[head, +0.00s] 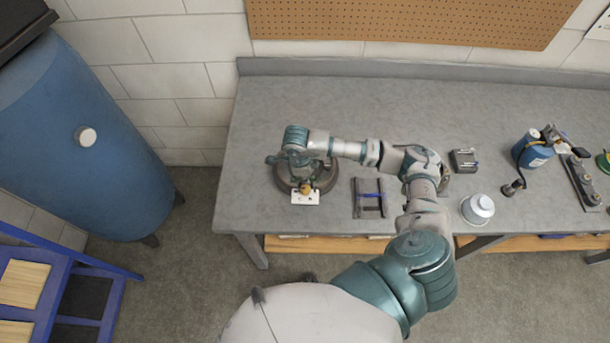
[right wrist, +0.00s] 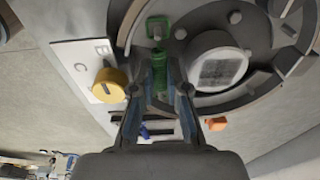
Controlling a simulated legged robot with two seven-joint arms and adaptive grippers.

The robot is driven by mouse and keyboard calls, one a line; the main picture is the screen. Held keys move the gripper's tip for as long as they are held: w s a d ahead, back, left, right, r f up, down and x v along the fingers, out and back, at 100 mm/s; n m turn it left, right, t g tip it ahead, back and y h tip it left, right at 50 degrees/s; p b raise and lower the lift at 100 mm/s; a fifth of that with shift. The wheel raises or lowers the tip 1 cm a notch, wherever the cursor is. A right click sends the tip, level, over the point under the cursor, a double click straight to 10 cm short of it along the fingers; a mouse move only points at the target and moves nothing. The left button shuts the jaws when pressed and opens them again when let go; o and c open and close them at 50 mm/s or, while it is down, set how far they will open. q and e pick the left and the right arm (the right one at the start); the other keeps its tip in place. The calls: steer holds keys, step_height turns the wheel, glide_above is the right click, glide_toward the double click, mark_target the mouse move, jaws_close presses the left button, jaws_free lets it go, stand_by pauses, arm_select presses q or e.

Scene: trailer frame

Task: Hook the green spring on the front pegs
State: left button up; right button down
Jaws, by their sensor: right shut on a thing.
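The green spring (right wrist: 159,68) shows in the right wrist view between the fingertips of my right gripper (right wrist: 160,82), which is shut on it. A squarish green loop (right wrist: 157,26) is at its far end, over the round grey brake assembly (right wrist: 276,75). Small grey pegs or bolt heads (right wrist: 181,34) stand around it; whether the loop is on a peg I cannot tell. In the head view my right gripper (head: 297,166) is over the same brake assembly (head: 326,182), mostly hiding it and the spring. My left gripper is not in view.
A white plate (right wrist: 74,55) lettered B and C, with a yellow knob (right wrist: 107,84), adjoins the assembly. On the grey bench (head: 270,105) are a dark frame (head: 358,205), a white canister (head: 477,209) and a blue torch bottle (head: 531,148). The bench behind is clear.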

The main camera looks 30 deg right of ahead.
steer(key=c, duration=1.1)
jaws_free()
steer(key=c, duration=0.3)
steer(key=shift+r, duration=0.1)
steer(key=shift+r+p, duration=2.05)
steer(key=shift+r, duration=1.4)
